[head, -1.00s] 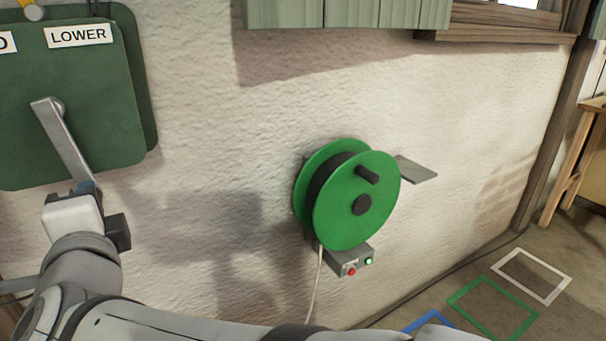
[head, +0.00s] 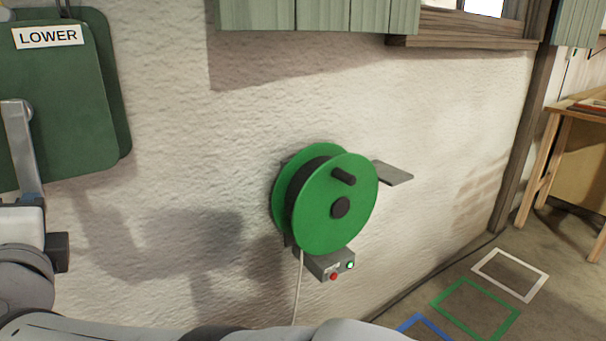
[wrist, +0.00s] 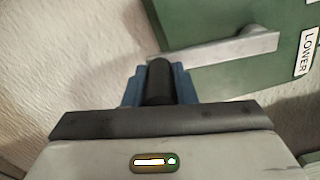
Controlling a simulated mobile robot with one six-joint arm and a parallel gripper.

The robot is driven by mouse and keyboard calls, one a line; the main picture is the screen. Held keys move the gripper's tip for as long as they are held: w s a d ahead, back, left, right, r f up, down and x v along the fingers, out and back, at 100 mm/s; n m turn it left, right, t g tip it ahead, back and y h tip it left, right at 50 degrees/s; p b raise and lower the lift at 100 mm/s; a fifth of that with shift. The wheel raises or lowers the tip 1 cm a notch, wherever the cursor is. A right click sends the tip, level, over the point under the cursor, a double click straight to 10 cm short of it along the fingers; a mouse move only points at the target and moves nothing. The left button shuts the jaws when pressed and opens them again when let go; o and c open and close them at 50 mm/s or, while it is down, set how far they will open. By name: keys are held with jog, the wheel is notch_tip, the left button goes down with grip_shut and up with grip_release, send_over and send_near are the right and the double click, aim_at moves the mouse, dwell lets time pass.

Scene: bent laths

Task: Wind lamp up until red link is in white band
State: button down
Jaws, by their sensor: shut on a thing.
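A dark green winch housing (head: 60,120) with a "LOWER" label hangs on the wall at the left edge of the head view. Its grey crank arm (head: 22,145) points almost straight down. My gripper (head: 30,203) is at the crank's lower end, partly cut off by the picture edge. In the wrist view, the blue fingers of my gripper (wrist: 160,85) are shut around the dark crank handle (wrist: 159,80). The crank arm (wrist: 215,48) runs from there across the green housing (wrist: 240,75). The lamp, red link and white band are in neither view.
A green cable reel (head: 335,205) is mounted on the rough wall, with a small grey button box (head: 325,263) below it. Green shutters (head: 315,14) are above. Blue, green and white floor frames (head: 511,275) and a wooden bench (head: 570,112) are at the right.

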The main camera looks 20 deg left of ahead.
jog(key=c, duration=1.2)
grip_release()
jog(key=p+v, duration=0.1)
jog(key=v, duration=0.6)
jog(key=shift+s+d, duration=0.25)
jog(key=shift+d, duration=0.1)
